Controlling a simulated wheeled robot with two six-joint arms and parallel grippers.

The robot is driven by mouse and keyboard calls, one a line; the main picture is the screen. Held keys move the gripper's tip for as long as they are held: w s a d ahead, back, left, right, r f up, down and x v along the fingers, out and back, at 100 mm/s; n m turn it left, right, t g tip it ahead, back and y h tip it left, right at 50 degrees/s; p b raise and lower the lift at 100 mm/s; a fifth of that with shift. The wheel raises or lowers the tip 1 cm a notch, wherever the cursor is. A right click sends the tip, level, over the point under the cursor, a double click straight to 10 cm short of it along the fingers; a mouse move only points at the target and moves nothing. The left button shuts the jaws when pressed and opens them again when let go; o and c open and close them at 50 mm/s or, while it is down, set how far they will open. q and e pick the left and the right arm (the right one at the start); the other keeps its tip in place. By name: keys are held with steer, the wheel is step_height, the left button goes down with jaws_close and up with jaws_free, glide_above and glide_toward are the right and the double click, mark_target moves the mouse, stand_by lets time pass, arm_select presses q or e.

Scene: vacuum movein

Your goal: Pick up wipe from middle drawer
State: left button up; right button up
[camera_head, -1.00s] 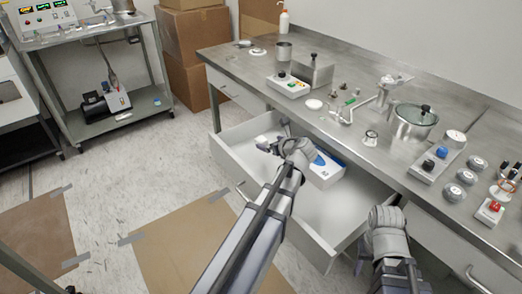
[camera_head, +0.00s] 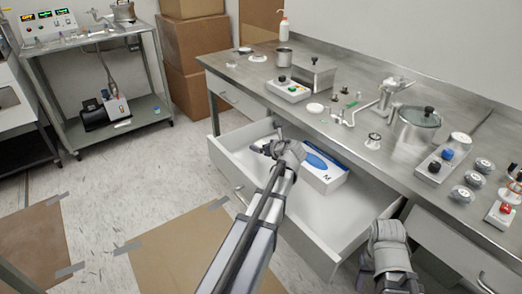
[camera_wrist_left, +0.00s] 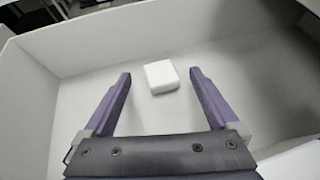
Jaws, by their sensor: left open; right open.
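The middle drawer (camera_head: 325,215) is pulled out below the steel counter. In the left wrist view a small white folded wipe (camera_wrist_left: 161,77) lies on the drawer (camera_wrist_left: 60,130) floor. My left gripper (camera_head: 266,148) is over the drawer's left part; in the wrist view its open fingers (camera_wrist_left: 160,82) stand on either side of the wipe, with gaps to both. In the head view the wipe is hidden by my left gripper and wrist. My right gripper (camera_head: 372,284) is in front of the drawer's right end, low and empty; its fingers are hardly visible.
A white and blue box (camera_head: 322,170) lies in the drawer just right of my left wrist. The drawer walls stand around my left gripper. The counter (camera_head: 345,100) above carries a pot (camera_head: 415,127) and several lab items. Cardboard sheets (camera_head: 180,250) lie on the floor.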

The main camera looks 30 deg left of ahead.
arm_select(q)
steer(key=shift+x, duration=0.95)
jaws_close()
